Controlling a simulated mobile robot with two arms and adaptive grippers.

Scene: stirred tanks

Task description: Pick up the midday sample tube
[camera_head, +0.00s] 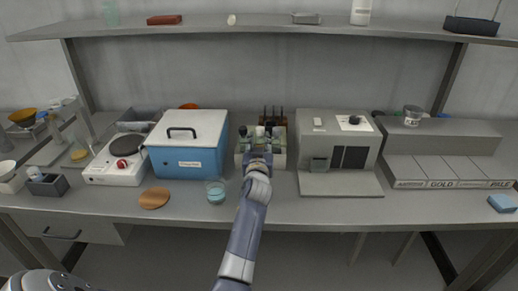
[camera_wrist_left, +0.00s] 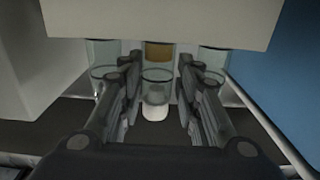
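A pale tube rack (camera_head: 279,160) stands on the bench between the blue box and the grey instrument. The middle tube (camera_wrist_left: 157,75) has a brown band and a white end. I cannot read a label that marks it as the midday sample tube. My left gripper (camera_head: 258,158) is at the rack's front; in the left wrist view its fingers (camera_wrist_left: 157,88) are open on either side of the middle tube, with gaps showing. My right gripper is not in view.
A blue box (camera_head: 187,160) with a white lid stands left of the rack, and a grey instrument (camera_head: 338,140) stands close on the right. A beaker (camera_head: 216,196) of blue liquid and a cork disc (camera_head: 154,198) lie front left. A shelf (camera_head: 270,27) runs above.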

